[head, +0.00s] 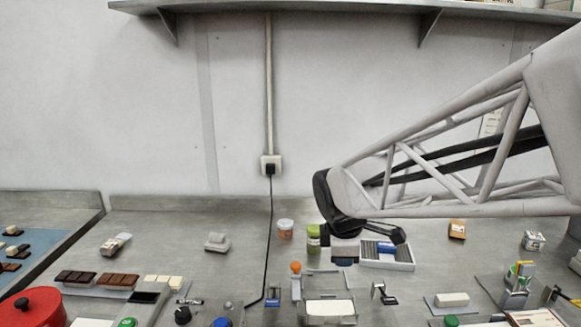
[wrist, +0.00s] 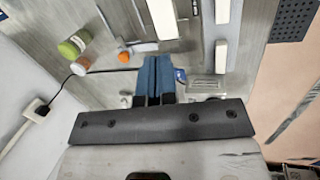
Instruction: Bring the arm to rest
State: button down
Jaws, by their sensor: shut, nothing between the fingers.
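My arm reaches in from the right in the head view, its white lattice link sloping down to a black wrist joint. My gripper (head: 343,262) hangs below that joint over the middle of the steel bench (head: 205,268). In the wrist view the two blue fingers of my gripper (wrist: 152,62) lie side by side, shut with nothing between them. A green-labelled jar (head: 313,238) stands just left of my gripper in the head view. A grey tray (head: 405,266) with a blue item lies just right of it.
An orange-and-white tub (head: 285,228) stands behind left. A white slab (head: 330,308) in a frame lies in front. Chocolate bars (head: 118,281) and a red pot (head: 32,308) are at left. A black cable (head: 270,220) drops from the wall socket (head: 271,164). A shelf (head: 300,10) runs above.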

jog(key=s+d+m, duration=0.3)
jog(key=s+m, duration=0.5)
jog(key=s, duration=0.2)
jog(key=s+d+m+y, duration=0.1)
jog(key=s+d+m, duration=0.3)
jog(key=s+m, duration=0.4)
jog(key=shift+s+d+f+m, duration=0.2)
jog(key=shift+s+f+m, duration=0.2)
jog(key=shift+s, duration=0.8)
jog(key=shift+w+r, duration=0.1)
jog(key=shift+w, duration=0.05)
jog(key=w+a+n, duration=0.4)
jog(key=w+n, duration=0.4)
jog(key=w, duration=0.1)
jog(key=w+a+n, duration=0.4)
jog(key=w+n, duration=0.4)
jog(key=n, duration=0.1)
jog(key=w+a+f+n, duration=0.2)
jog(key=w+a+n, duration=0.4)
jog(key=n, duration=0.1)
jog(key=w+a+f+n+h, duration=0.1)
jog(key=w+a+f+n, duration=0.2)
jog(key=w+a+n, duration=0.3)
jog(key=shift+w+a+n, duration=0.4)
jog(key=shift+w+a, duration=0.1)
jog(key=shift+a, duration=0.3)
